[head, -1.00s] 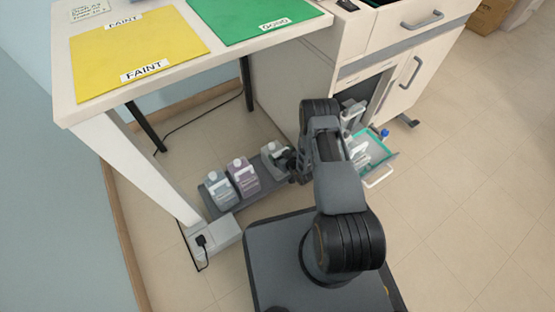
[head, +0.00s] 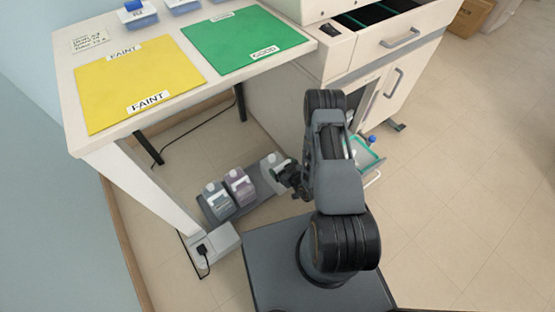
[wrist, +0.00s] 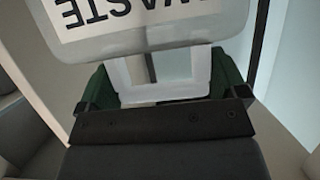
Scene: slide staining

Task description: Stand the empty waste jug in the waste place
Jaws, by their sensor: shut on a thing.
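The waste jug (head: 269,166) is pale and translucent, at the right end of the dark grey floor tray (head: 254,200) under the table. Its white label reading WASTE is upside down in the wrist view, where the jug (wrist: 150,38) fills the top. My gripper (head: 284,172) is shut on its white handle, with a green finger on each side in the wrist view (wrist: 162,82). The jug looks empty. Whether its base touches the tray is hard to tell, and my gripper partly hides it.
A grey-blue jug (head: 217,201) and a purple jug (head: 240,187) stand on the tray to the left. A white power box (head: 215,243) is beside the table leg. Open floor lies further right.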

